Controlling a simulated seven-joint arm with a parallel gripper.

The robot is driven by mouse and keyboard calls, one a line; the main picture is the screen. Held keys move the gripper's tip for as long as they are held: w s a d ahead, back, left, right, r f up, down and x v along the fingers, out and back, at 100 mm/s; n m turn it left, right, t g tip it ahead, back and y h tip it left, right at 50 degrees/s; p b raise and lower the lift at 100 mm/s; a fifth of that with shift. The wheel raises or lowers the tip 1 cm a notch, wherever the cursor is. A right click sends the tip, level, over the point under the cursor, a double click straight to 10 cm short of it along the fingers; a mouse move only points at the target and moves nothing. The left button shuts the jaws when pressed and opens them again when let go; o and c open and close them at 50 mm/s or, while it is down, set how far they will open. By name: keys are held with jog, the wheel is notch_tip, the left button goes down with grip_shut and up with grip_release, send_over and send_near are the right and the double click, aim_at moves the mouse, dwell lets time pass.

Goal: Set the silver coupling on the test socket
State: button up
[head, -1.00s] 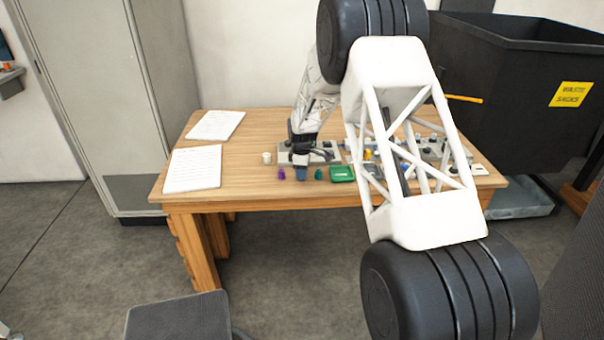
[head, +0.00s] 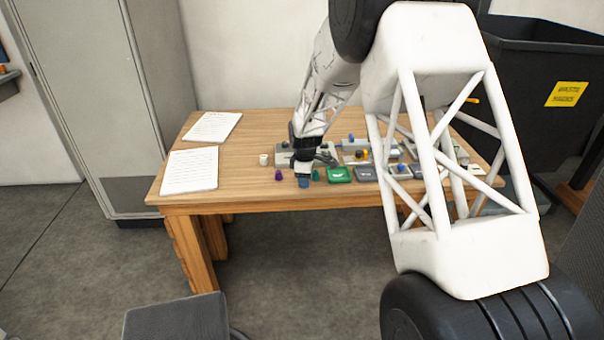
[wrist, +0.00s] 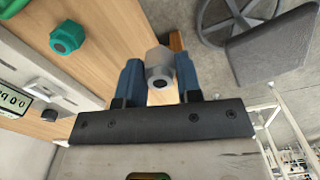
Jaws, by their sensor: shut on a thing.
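My gripper (wrist: 158,82) has blue fingers shut on the silver coupling (wrist: 158,62), a hexagonal metal piece with a dark hole facing the wrist camera. In the head view my gripper (head: 304,182) is over the front part of the wooden table, and the coupling cannot be made out there. A grey fixture block (head: 283,155) stands on the table behind my gripper. I cannot tell which part is the test socket.
A purple piece (head: 278,175), a white cylinder (head: 264,160) and a green piece (head: 316,175) stand around my gripper. Papers (head: 190,170) cover the table's left. In the wrist view a digital display (wrist: 14,101) shows at left.

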jog(key=s, duration=0.6)
jog(key=shift+d+r, duration=0.25)
jog(key=shift+d, duration=0.15)
jog(key=shift+s, duration=0.1)
dwell(0.3)
jog(key=w+r, duration=0.2)
jog(key=w, duration=1)
jog(key=shift+w+d+r+m, duration=0.2)
jog(key=shift+d+r+m, duration=0.1)
jog(key=shift+d+m, duration=0.15)
jog(key=shift+w+a+f, duration=0.25)
jog(key=shift+w, duration=2.4)
jog(key=shift+w+a+f, duration=0.25)
jog(key=shift+w, duration=2.4)
jog(key=shift+w+a+f, duration=0.25)
jog(key=shift+w, duration=2.4)
jog(key=shift+f, duration=1.8)
